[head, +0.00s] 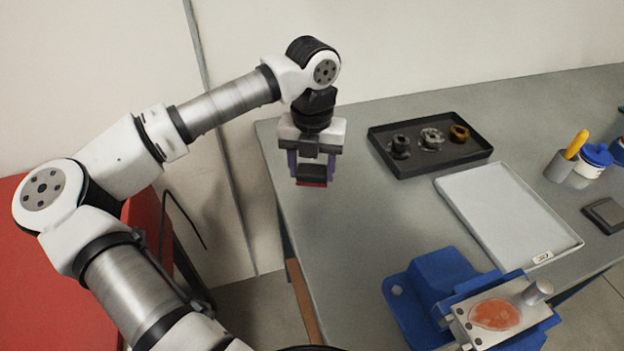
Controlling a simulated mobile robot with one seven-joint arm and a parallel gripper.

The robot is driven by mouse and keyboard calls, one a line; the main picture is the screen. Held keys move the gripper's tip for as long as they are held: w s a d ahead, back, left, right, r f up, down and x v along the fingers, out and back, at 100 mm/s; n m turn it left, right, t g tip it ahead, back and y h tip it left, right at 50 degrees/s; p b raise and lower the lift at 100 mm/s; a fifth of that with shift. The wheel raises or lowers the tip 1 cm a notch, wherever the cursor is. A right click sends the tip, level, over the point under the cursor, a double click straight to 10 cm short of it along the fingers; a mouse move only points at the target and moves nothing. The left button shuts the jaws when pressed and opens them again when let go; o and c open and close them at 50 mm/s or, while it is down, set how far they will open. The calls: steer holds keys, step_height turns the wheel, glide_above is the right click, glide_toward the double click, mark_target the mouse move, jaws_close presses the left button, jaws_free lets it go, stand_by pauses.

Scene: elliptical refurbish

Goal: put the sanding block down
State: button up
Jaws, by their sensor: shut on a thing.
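My gripper (313,168) is shut on the sanding block (312,175), a small dark block with a red underside. The block sits between the two purple fingers and looks roughly level. It appears over the left part of the grey table (345,235), near the table's left edge. I cannot tell how high above the tabletop it is, or whether it touches it.
A black tray (472,152) with several small ring-shaped parts is at the back. A pale grey tray (505,212) lies right of centre. A blue vise (415,290) holds a metal part in front. A cup, jars and a dark flat block (605,213) stand right. The left tabletop is clear.

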mark_target(312, 183)
step_height(312, 183, down, 5)
steer(key=shift+r+p, duration=0.15)
steer(key=shift+p, duration=0.25)
steer(key=shift+f+b, duration=0.3)
steer(key=shift+b, duration=0.05)
steer(key=o, duration=1.3)
steer(key=shift+r, duration=0.1)
steer(key=shift+r+p, duration=0.3)
steer(key=shift+p, duration=0.2)
step_height(312, 183, up, 12)
steer(key=shift+w+f+b, duration=0.1)
steer(key=shift+f+b, duration=0.05)
steer(key=shift+b, duration=1)
